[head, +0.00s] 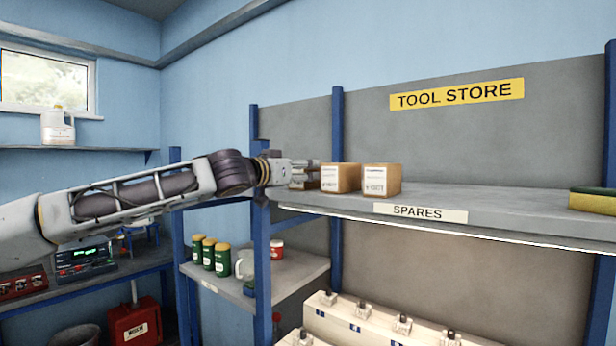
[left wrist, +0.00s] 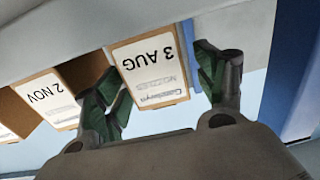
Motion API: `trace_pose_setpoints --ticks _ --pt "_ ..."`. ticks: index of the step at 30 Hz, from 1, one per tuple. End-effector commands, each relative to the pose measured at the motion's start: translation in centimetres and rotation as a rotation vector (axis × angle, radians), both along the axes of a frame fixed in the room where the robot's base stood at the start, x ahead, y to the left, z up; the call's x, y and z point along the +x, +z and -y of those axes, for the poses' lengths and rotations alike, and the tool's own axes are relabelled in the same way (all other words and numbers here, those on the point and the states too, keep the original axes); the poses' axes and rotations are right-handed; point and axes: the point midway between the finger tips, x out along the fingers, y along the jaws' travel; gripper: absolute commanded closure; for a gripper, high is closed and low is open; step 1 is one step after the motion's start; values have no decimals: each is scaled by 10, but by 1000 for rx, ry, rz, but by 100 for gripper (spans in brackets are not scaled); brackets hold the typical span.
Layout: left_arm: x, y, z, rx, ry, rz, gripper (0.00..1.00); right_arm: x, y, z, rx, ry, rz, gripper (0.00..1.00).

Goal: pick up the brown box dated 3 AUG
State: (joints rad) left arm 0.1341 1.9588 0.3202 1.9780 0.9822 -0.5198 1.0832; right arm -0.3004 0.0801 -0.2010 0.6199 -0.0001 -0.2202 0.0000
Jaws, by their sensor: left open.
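The brown box dated 3 AUG (left wrist: 156,72) shows in the left wrist view, its white label facing the camera and its print upside down. My left gripper (head: 304,171) is open at the left end of the upper shelf, with one finger on each side of this box. The left finger in that view lies close to the box, and a gap shows at the right finger. In the head view the box is mostly hidden behind the gripper. My right gripper is not in view.
A box dated 2 NOV (left wrist: 48,100) stands close beside it, with another farther along. In the head view two brown boxes (head: 340,178) (head: 381,180) stand right of the gripper on the SPARES shelf (head: 480,203). A blue post (head: 337,120) rises behind.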

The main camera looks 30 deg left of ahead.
Motion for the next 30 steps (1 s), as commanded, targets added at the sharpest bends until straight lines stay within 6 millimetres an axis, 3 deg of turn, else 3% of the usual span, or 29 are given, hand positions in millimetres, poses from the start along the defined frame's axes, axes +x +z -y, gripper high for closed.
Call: trace_pose_setpoints --ticks 21,30 --pt "36 0 2 0 1 -1 29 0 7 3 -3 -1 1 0" --pt "41 0 3 1 -1 0 29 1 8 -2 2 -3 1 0"
